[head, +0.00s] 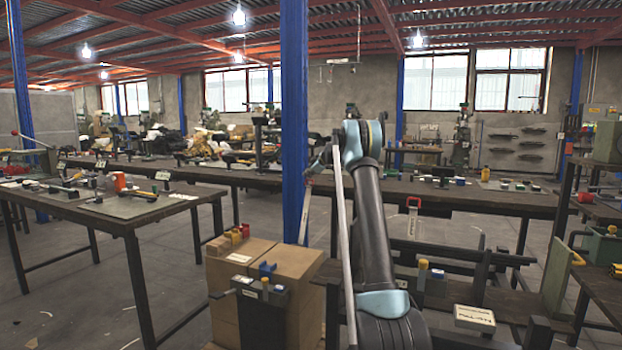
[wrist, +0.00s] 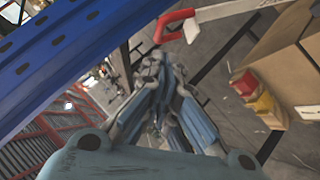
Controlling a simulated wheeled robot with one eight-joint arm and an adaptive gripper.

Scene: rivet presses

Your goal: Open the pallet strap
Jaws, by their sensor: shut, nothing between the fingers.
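In the wrist view, a long pale bar (wrist: 235,12) with a red handle (wrist: 174,27) at its end runs along the top right, beside the cardboard boxes; it looks like the pallet strap. My gripper (wrist: 168,128) is shut and empty, apart from the handle. In the head view, my gripper (head: 317,164) is raised beside the blue post, small and partly hidden by my arm. A thin pale bar (head: 344,250) rises steeply past the boxes (head: 280,280) in front of my arm; I cannot tell whether it is the same bar.
The blue post (head: 294,120) stands close to my gripper and fills the wrist view's upper left. Red and yellow bins (head: 236,236) sit on the boxes. A workbench (head: 125,215) stands left, and a long bench (head: 470,193) crosses behind. Bare floor lies between them.

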